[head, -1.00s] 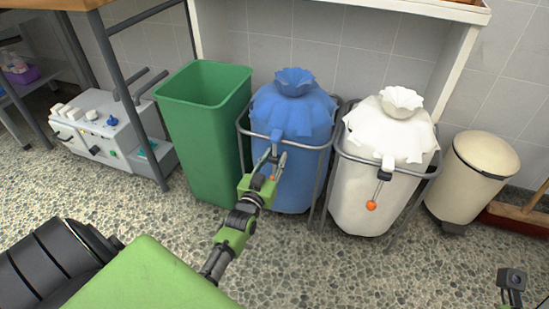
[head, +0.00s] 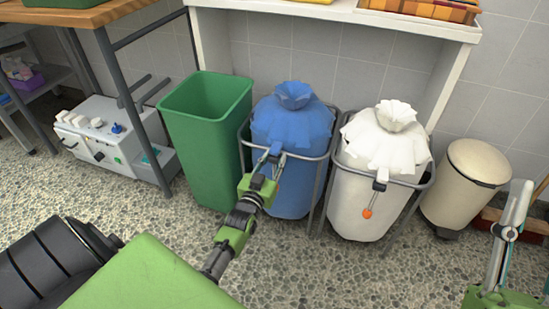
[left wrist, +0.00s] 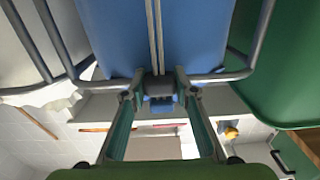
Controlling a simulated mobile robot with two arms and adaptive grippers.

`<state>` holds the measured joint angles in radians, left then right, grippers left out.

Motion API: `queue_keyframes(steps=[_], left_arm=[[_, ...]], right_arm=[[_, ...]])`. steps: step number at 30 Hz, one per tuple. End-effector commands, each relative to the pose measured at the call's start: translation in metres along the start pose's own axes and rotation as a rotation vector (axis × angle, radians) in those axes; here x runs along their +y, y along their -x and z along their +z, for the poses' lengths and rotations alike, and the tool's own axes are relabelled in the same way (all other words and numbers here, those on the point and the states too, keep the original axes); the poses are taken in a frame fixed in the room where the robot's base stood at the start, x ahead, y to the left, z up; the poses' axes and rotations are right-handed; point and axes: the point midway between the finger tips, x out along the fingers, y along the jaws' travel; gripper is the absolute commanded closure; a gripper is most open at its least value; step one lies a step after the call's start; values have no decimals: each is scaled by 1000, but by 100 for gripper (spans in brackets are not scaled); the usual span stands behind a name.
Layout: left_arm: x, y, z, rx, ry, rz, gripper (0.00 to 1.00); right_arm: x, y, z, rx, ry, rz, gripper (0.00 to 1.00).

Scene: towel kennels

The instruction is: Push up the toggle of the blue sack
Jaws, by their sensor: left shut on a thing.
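The blue sack (head: 291,140) hangs in a grey metal frame, its gathered top standing above a cloth skirt. Its small toggle (left wrist: 160,84) is dark with a blue part, at the front of the sack near the frame's bar. Two pale cords (left wrist: 154,35) run from it in the left wrist view. My left gripper (head: 272,157) reaches the sack's front and is shut on the toggle, one finger on each side; it also shows in the left wrist view (left wrist: 160,92). The cord ends are hidden in the head view. My right gripper (head: 512,205) stands at the right edge, away from the sacks.
A white sack (head: 370,190) with its own toggle (head: 379,185) and orange bead (head: 367,212) hangs right of the blue one. A green bin (head: 205,140) stands close on the left, a cream pedal bin (head: 462,188) on the right.

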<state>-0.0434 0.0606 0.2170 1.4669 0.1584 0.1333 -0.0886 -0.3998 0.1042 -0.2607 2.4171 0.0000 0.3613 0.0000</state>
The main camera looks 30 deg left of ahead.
Motion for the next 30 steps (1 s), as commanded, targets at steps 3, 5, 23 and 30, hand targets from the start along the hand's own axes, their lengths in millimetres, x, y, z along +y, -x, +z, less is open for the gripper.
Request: queue_keyframes(steps=[3, 5, 23, 30], left_arm=[[0, 0, -1, 3, 0, 0, 100], [0, 0, -1, 3, 0, 0, 100], [0, 1, 0, 1, 0, 0, 56], [0, 17, 1, -1, 1, 0, 56]], right_arm=[[0, 0, 2, -9, 1, 0, 64], [0, 0, 2, -9, 1, 0, 64], [0, 0, 2, -7, 0, 0, 64], [0, 0, 1, -7, 0, 0, 64]])
